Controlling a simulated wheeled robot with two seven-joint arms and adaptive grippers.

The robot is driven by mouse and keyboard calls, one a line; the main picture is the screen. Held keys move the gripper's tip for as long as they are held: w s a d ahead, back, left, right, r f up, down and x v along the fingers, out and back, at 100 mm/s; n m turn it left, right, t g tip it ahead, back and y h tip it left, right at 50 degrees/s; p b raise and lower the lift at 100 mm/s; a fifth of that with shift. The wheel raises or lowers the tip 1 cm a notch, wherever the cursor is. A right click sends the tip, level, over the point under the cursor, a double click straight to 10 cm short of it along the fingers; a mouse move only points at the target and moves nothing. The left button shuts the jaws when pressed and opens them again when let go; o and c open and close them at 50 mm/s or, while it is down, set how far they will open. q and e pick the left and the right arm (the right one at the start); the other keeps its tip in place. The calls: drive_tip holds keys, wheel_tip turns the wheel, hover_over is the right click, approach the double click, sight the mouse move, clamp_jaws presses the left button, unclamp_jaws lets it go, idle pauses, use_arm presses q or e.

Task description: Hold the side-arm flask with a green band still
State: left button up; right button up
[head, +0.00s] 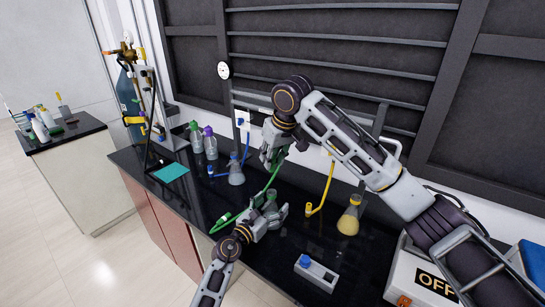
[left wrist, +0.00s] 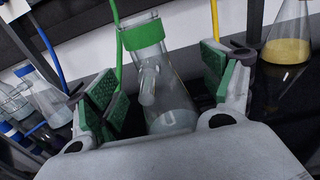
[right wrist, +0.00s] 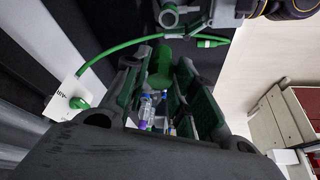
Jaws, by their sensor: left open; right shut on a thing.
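The side-arm flask with a green band (left wrist: 170,105) stands upright between the spread pads of my left gripper (left wrist: 158,100). It is clear glass, with the green band around its neck and the side arm on its left. In the head view the flask (head: 271,196) is partly hidden by my left gripper (head: 264,221), which is open around it. My right gripper (head: 272,155), above and behind the flask, is shut on a green piece (right wrist: 160,66). I cannot tell exactly what this piece is. A green hose (right wrist: 122,46) with a green end fitting (right wrist: 211,43) runs nearby.
A yellow-liquid flask (head: 349,220) and yellow hose (head: 325,190) are to the right. A blue-banded flask (head: 236,174), bottles (head: 210,146) and a teal mat (head: 171,172) are to the left. A grey holder with a blue-topped item (head: 316,273) stands in front.

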use_arm(q)
drive_tip(key=shift+s+a, duration=0.1)
drive_tip(key=shift+v, duration=5.85)
